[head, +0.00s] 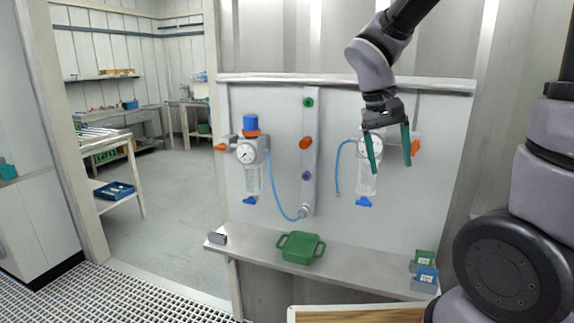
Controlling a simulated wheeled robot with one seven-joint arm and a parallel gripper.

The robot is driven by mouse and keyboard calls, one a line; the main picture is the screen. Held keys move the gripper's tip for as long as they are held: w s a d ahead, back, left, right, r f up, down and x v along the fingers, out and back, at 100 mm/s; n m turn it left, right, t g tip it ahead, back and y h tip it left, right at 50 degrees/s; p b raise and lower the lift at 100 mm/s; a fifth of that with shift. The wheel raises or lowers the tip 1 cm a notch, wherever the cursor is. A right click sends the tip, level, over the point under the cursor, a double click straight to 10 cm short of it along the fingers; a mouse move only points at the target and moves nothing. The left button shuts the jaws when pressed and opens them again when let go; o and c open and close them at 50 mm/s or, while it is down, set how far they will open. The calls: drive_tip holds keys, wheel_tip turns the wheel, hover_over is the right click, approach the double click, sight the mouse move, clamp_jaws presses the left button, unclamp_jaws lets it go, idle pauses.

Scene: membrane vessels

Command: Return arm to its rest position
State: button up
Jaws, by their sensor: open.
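My gripper (389,163) hangs from my arm at the upper right, with its two green fingers pointing down and spread apart. It is open, with no object seen held in it. In the picture it overlaps the right filter vessel (367,185), whose gauge and clear bowl show partly behind the fingers. I cannot tell how far the fingers are from that vessel. The left filter vessel (251,180) has a blue top knob, a gauge and a clear bowl, and stands clear of my gripper.
A blue hose (279,197) hangs from the left vessel. Open floor (180,215) lies left.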

drive_tip(key=s+d+r+m+t+y, duration=0.1)
drive_tip(key=s+r+t+y, duration=0.1)
drive_tip(key=r, duration=0.4)
drive_tip(key=s+d+r+m+t+y, duration=0.1)
drive_tip(key=s+r+t+y, duration=0.2)
drive_tip(key=r, duration=0.3)
drive_tip(key=shift+s+r+m+t, duration=0.15)
drive_tip(key=shift+s+m+t, duration=0.25)
drive_tip(key=shift+s+t, duration=0.4)
